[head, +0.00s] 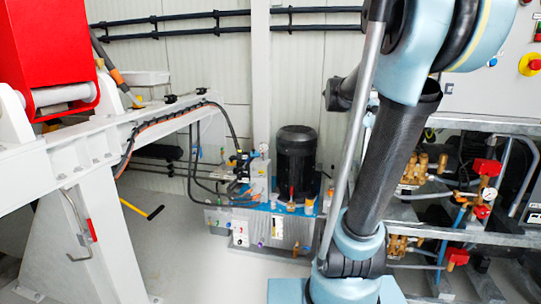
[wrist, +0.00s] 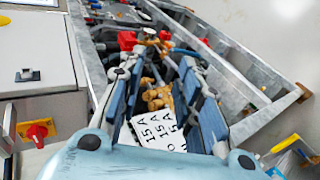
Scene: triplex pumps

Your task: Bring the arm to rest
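My gripper (wrist: 160,68) shows in the wrist view. Its two dark-padded fingers stand apart with a gap between them, and the pump equipment behind shows through the gap. A white piece printed with "15 A" (wrist: 158,132) shows low between the fingers, close to the pale blue palm. I cannot tell whether it is part of my gripper or a separate thing. My arm (head: 398,150) rises in the right half of the head view, bent at the top. The fingers are not seen in the head view.
Pump equipment with red and brass fittings (head: 415,170) stands behind and right of my arm. A grey cabinet (head: 490,75) is at top right. A black motor (head: 296,160) stands on a unit in the middle. A white beam frame (head: 90,150) fills the left.

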